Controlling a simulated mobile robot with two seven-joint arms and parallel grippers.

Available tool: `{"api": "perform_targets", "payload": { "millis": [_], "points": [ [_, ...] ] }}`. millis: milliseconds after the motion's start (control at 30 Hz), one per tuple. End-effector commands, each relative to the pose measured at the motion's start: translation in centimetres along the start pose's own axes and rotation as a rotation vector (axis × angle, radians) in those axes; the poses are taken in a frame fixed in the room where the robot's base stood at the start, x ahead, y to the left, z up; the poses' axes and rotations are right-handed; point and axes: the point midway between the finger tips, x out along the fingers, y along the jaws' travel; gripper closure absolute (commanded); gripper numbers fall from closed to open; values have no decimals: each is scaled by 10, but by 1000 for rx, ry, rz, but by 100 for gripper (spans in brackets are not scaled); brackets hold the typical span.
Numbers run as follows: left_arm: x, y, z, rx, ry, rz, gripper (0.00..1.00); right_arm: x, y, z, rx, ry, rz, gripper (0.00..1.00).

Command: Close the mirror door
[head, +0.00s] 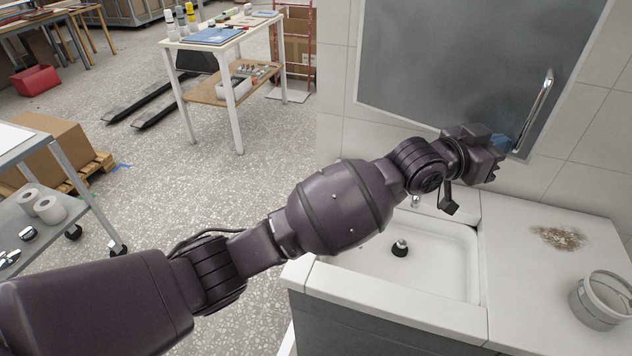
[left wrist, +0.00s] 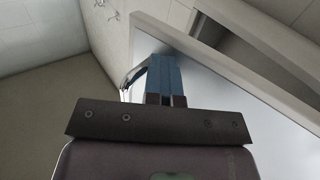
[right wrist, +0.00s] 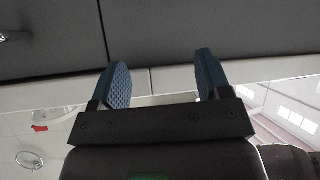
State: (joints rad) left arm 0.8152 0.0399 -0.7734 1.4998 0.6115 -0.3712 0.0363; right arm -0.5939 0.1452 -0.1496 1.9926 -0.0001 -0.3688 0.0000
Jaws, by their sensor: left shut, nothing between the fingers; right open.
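The mirror door (head: 450,70) is a grey panel above the sink in the head view, with a metal bar handle (head: 538,110) near its right edge. My left gripper (head: 507,143) is at the door's lower right, by the lower end of the handle. In the left wrist view its blue fingers (left wrist: 166,76) are together with nothing between them. The handle (left wrist: 134,74) shows just left of them, and the pale door face (left wrist: 230,85) lies behind; I cannot tell whether they touch. My right gripper (right wrist: 163,78) is open and empty, facing a dark cabinet front (right wrist: 190,35).
A white sink (head: 440,260) lies below my left arm. The counter at right holds a brown stain (head: 558,237) and a round clear container (head: 602,300). A white table (head: 230,38) with supplies and a grey cart (head: 75,200) stand at left, with open floor between.

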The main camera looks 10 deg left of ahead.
Motion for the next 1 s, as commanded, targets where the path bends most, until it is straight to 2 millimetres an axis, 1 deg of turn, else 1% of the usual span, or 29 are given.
{"api": "perform_targets", "payload": {
  "millis": [33, 167, 300, 533, 633, 733, 1000],
  "points": [
    [8, 0, 3, 1, 1, 8, 100, 4, -1, 7, 1, -1, -1, 29],
    [24, -10, 5, 0, 0, 11, 100, 11, -4, 21, 4, -10, -2, 29],
    [39, -21, 6, -1, 0, 13, 100, 17, -6, 40, 6, -27, -3, 29],
    [58, -36, 6, -3, -2, 15, 100, 22, -8, 77, 7, -74, -4, 29],
    [64, -41, 5, -2, -1, 16, 100, 22, -9, 88, 7, -92, -4, 29],
    [68, -45, 4, -3, -1, 17, 100, 24, -9, 88, 6, -93, -5, 29],
    [73, -49, -1, 0, 3, 17, 100, 33, -10, 68, -3, -50, -11, 29]
  ]
}}
